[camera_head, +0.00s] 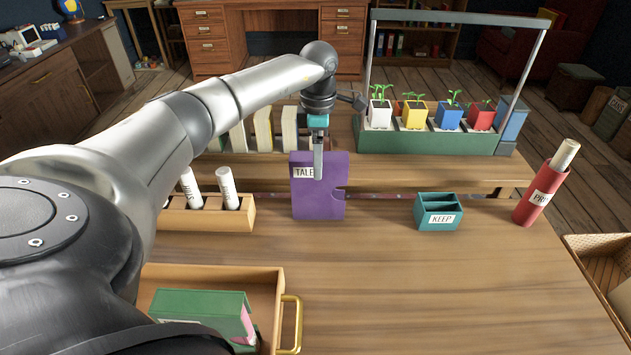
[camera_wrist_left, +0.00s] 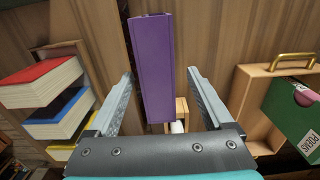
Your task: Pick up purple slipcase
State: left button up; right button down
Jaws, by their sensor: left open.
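The purple slipcase (camera_head: 318,200) stands upright on the wooden table in the head view, with a white label reading "TALE" partly covered by my gripper. My left gripper (camera_head: 318,165) points down at the slipcase's upper part. In the left wrist view the purple slipcase (camera_wrist_left: 152,70) stands between the two spread fingers of my left gripper (camera_wrist_left: 158,85), with a gap on each side. The gripper is open and holds nothing. My right gripper is not in view.
A wooden rack (camera_head: 210,217) with white rolls stands left of the slipcase. A teal "KEEP" box (camera_head: 438,213) and a red tube (camera_head: 540,195) stand to the right. A drawer (camera_head: 275,283) holds a green case (camera_head: 200,310). A green planter (camera_head: 430,142) stands behind. The table's right front is clear.

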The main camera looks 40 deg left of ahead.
aim_at(319, 188)
pick_arm(q)
jog(key=shift+f, duration=0.65)
jog(key=f+b, duration=0.2)
jog(key=f, duration=0.2)
jog(key=shift+w+f, duration=0.15)
jog(key=shift+w, duration=0.05)
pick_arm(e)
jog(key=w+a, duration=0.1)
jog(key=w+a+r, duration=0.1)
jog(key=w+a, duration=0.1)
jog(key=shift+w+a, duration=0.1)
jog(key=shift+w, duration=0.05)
pick_arm(q)
grip_shut()
